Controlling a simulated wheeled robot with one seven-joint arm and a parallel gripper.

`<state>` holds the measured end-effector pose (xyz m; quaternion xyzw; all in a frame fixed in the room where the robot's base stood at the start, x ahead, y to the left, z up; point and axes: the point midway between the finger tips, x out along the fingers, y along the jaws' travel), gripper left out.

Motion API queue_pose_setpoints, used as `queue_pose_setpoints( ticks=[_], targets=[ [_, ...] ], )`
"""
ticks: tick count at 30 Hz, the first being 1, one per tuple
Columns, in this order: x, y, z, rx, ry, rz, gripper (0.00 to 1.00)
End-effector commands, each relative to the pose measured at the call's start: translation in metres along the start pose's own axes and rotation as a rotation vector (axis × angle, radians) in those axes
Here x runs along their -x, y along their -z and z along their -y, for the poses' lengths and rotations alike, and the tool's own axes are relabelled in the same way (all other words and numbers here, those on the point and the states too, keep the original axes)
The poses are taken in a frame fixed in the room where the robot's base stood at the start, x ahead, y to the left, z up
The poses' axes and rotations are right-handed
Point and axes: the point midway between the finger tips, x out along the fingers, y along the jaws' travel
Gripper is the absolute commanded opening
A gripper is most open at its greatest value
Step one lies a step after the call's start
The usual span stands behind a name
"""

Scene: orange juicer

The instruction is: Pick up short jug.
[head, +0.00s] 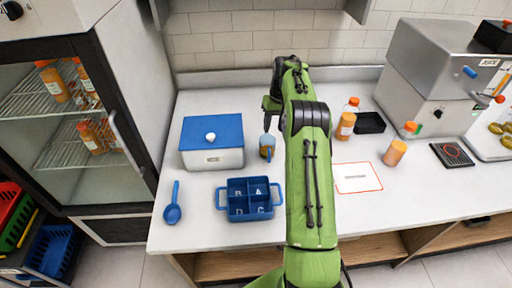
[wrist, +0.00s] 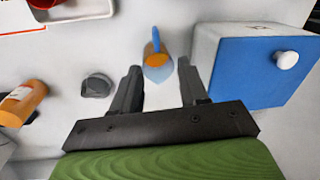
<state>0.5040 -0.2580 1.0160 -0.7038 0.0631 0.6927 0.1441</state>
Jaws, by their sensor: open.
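A small clear jug with a blue handle and orange contents (head: 266,150) stands on the counter, right of the blue-lidded box. In the wrist view the jug (wrist: 158,72) shows ahead of my gripper (wrist: 160,88), roughly in line with the gap between the two dark fingers. My gripper (head: 270,104) is open and empty. It appears beyond the jug in the head view, at the end of my green arm. I cannot tell how far it is above the counter.
The white box with a blue lid (head: 212,130) stands close left of the jug. A blue divided caddy (head: 221,198) and a blue scoop (head: 173,212) lie nearer. Orange bottles (head: 346,124) and a black tray (head: 370,122) stand to the right. A grey object (wrist: 97,86) sits beside my gripper.

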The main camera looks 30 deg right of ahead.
Motion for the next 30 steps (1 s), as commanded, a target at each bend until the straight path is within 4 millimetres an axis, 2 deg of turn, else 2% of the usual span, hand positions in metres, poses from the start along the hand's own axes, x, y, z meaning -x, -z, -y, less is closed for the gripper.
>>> queue_pose_setpoints(
  ticks=[3,10,17,24,30],
  targets=[
    [-0.032,-0.002,0.000,0.000,0.001,0.007,0.44],
    [-0.086,-0.001,0.000,0.001,0.000,0.005,0.44],
    [-0.108,-0.001,-0.001,0.001,0.000,0.002,0.44],
    [-0.149,-0.001,-0.004,0.001,0.000,0.004,0.44],
    [-0.150,-0.001,-0.004,0.001,-0.001,0.001,0.44]
  ],
)
